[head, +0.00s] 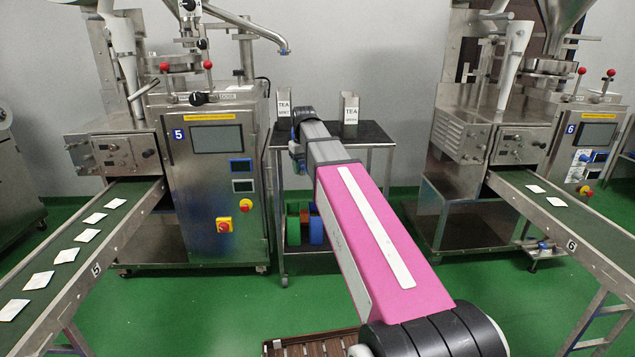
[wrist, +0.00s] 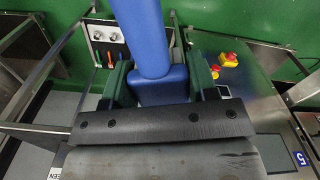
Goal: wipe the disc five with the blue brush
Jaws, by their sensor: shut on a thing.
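In the wrist view my gripper (wrist: 158,84) is shut on the blue brush (wrist: 150,38), with a green finger on each side of its blue block. The brush's handle runs up to the top edge of the picture; its bristles are not visible. In the head view my pink arm reaches forward between the two machines, and the gripper and brush are hidden behind it. What looks like disc five (head: 172,64) is the round steel part on top of machine 5 (head: 215,175), at the left, apart from the arm.
Machine 6 (head: 480,150) stands at the right. A dark table (head: 376,132) between the machines holds two TEA-labelled holders. Belts with white teabags run forward on both sides. A brown slatted tray (head: 310,344) is at the bottom.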

